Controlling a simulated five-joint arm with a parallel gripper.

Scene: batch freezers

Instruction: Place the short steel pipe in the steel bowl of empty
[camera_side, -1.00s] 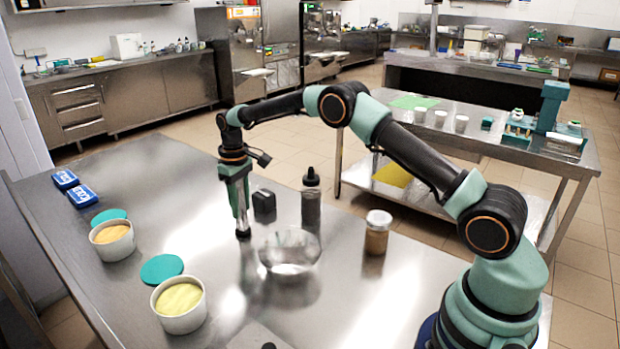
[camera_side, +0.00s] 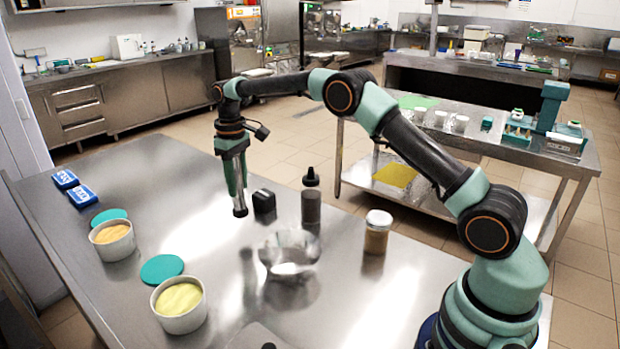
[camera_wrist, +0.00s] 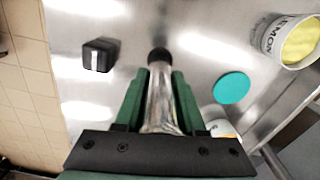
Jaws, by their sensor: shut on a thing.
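My gripper (camera_side: 236,180) is shut on the short steel pipe (camera_side: 239,202), a shiny tube with a dark lower end. The pipe hangs nearly upright, slightly tilted, above the steel table. In the wrist view the pipe (camera_wrist: 160,100) lies between the two green fingers. The steel bowl (camera_side: 290,252) stands on the table to the right of the pipe and nearer the side camera. It is shiny and looks empty. I cannot make out the bowl in the wrist view.
Two tubs (camera_side: 180,304) with teal lids (camera_side: 162,268) and blue packs (camera_side: 82,196) are at left. The table (camera_side: 150,215) between is clear.

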